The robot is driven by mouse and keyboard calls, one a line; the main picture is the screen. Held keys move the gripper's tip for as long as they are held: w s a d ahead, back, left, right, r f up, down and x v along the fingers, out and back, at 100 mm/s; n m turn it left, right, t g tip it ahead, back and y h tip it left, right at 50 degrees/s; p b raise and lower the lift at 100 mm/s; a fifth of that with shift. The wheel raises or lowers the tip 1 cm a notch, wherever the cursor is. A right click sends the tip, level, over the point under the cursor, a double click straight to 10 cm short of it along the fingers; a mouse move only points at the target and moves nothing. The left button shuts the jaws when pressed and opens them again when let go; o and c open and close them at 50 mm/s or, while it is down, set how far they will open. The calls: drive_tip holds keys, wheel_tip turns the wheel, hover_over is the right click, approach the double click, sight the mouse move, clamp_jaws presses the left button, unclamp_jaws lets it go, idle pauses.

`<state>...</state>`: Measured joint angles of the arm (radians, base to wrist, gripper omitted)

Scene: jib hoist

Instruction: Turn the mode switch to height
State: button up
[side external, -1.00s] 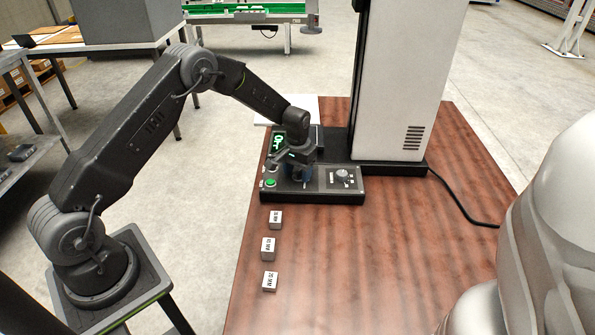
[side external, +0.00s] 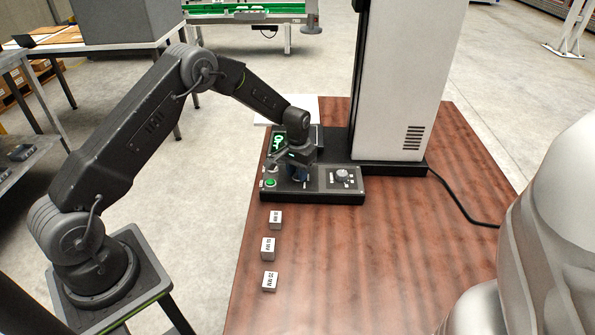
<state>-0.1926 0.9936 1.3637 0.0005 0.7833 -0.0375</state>
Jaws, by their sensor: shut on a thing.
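A black control panel (side external: 318,196) lies on the wooden table, with a green-lit display at its back left and a round green button (side external: 270,183) at its front left. A grey round knob (side external: 342,174) sits on the panel's right part, clear of my gripper. My gripper (side external: 298,178) points down onto the middle of the panel, left of that knob. It is shut on a small bluish part of the panel, mostly hidden by the fingers. I cannot read the panel labels or tell that part's setting.
Several small white labelled blocks, one of them at the middle (side external: 268,247), stand in a row on the wooden table (side external: 370,260) in front of the panel. A tall white column (side external: 400,90) rises behind the panel. A black cable runs right. A pale rounded object (side external: 550,230) fills the right foreground.

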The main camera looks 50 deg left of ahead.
drive_tip(key=m, duration=0.6)
drive_tip(key=shift+a, duration=0.1)
drive_tip(key=m, duration=0.5)
drive_tip(key=shift+m, duration=0.3)
idle(0.4)
drive_tip(key=o, duration=0.9)
wheel_tip(320, 180, up, 14)
drive_tip(key=shift+f, duration=0.1)
